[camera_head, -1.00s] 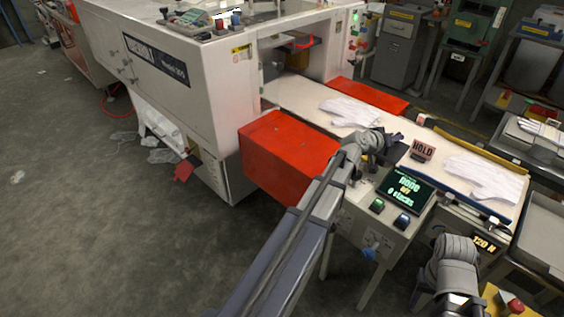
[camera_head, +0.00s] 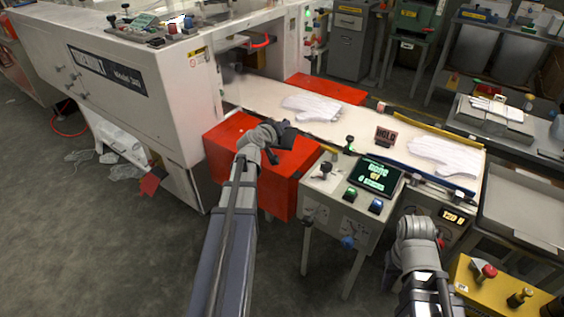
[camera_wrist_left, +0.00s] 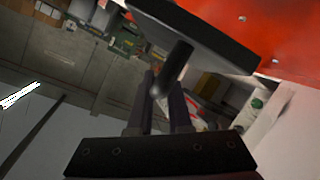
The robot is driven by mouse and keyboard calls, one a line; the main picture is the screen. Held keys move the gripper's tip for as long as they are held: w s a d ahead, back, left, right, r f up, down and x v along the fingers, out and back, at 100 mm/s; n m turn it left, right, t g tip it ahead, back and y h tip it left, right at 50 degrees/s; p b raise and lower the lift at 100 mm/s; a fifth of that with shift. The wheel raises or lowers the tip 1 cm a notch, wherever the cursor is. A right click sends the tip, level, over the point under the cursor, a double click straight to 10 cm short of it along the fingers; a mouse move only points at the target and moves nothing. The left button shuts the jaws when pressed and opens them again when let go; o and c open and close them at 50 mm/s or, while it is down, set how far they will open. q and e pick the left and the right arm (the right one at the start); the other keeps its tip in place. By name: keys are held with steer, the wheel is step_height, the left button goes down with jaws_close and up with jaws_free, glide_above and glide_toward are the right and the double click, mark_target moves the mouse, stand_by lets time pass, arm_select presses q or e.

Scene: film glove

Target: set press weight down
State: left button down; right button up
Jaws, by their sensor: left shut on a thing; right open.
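My left gripper (camera_head: 268,148) is shut on the press weight (camera_head: 287,134), a dark flat plate with a black handle. In the left wrist view the fingers (camera_wrist_left: 163,98) are around the handle and the plate (camera_wrist_left: 205,32) looks tilted. The weight is over or beside the red box (camera_head: 240,170); I cannot tell whether it touches it. My right gripper (camera_head: 392,272) is open at the lower right; its fingers are mostly hidden by its wrist.
A control panel (camera_head: 330,205) with a lit screen (camera_head: 367,176) stands in front. A yellow button box (camera_head: 500,295) is lower right.

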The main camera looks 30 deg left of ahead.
arm_select(q)
steer(key=shift+f+b, duration=5)
steer(key=shift+f, duration=0.2)
steer(key=c, duration=0.8)
jaws_free()
steer(key=shift+r, duration=0.1)
steer(key=shift+c, duration=0.2)
steer(key=shift+r, duration=0.15)
steer(key=p+v, duration=0.3)
steer(key=v, duration=0.9)
steer(key=shift+p, duration=0.4)
